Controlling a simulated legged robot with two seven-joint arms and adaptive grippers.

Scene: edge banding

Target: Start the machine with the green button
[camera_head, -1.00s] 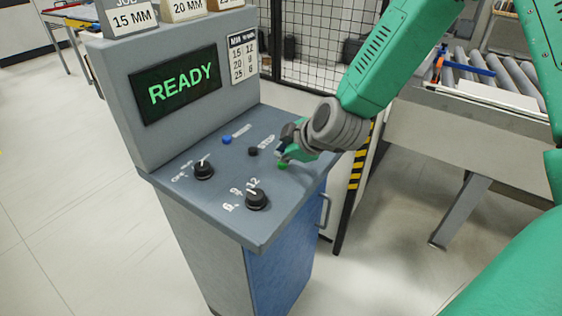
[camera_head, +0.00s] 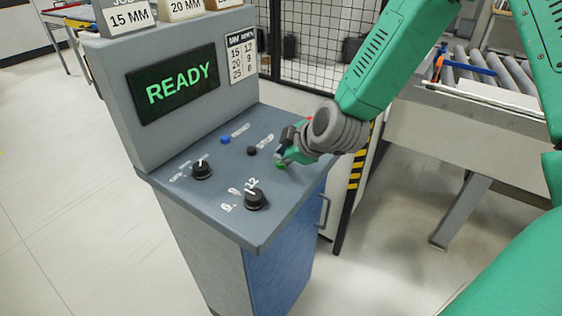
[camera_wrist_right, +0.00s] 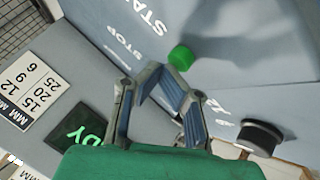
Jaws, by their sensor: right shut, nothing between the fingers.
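The green button (camera_head: 281,166) sits on the sloped panel of the grey control console (camera_head: 215,222), at its right part. My right gripper (camera_head: 284,159) is shut and empty, with its fingertips right at the button and partly hiding it. In the right wrist view the green button (camera_wrist_right: 181,58) shows just beyond the closed fingertips (camera_wrist_right: 166,70). I cannot tell whether they touch. The screen (camera_head: 178,86) reads READY in green. My left gripper is not in view.
A blue button (camera_head: 225,140), a black button (camera_head: 252,151) and two black knobs (camera_head: 202,171) (camera_head: 255,200) sit on the same panel. Labelled blocks (camera_head: 128,17) stand on top of the console. A roller conveyor (camera_head: 490,75) is at the right, behind my arm.

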